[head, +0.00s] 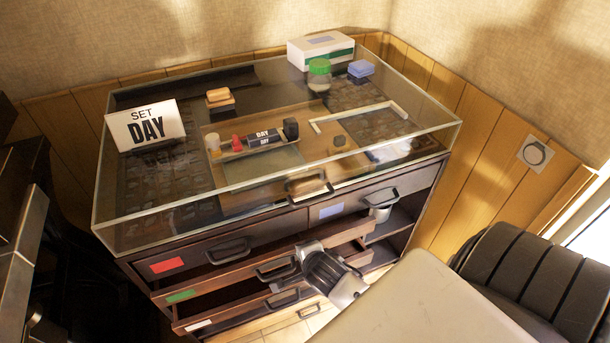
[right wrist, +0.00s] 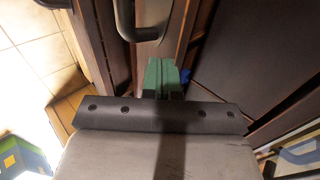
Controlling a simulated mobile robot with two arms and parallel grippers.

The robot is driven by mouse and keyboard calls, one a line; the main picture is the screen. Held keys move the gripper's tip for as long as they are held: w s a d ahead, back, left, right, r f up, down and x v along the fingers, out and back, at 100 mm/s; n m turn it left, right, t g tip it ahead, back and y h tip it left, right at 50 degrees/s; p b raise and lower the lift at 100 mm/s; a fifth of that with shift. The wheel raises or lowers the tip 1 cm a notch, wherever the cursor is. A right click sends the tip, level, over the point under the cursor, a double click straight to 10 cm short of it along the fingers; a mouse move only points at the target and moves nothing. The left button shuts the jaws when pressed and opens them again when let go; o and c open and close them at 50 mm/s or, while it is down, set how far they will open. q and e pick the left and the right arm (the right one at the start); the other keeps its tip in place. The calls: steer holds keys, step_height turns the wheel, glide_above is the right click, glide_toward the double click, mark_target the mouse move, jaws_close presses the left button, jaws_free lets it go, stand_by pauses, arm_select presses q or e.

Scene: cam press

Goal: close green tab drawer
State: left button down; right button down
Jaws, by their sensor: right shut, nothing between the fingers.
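The green-tab drawer's wooden front (head: 235,278) shows in the head view, with its green tab (head: 180,296) at the left and a dark handle (head: 277,268) near the middle. It sticks out from the cabinet, with a gap behind its front. My right gripper (head: 308,249) is shut and empty, just right of that handle at the drawer front. I cannot tell whether it touches. In the right wrist view, the shut fingers (right wrist: 161,77) point toward dark drawer fronts and a handle (right wrist: 140,25). My left gripper is not visible.
The white-tab drawer (head: 232,318) below also sticks out. The red-tab drawer (head: 200,258) above looks shut. A glass case (head: 275,205) tops the cabinet, with a SET DAY sign (head: 145,126) on it. An open shelf bay (head: 395,225) is at right.

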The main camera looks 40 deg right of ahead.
stand_by(0.3)
steer(key=w, duration=0.2)
steer(key=w+d, duration=0.1)
steer(key=w, duration=0.1)
steer(key=shift+r, duration=0.1)
steer(key=shift+d, duration=0.1)
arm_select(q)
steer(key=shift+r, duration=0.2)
arm_select(e)
steer(key=shift+s, duration=0.1)
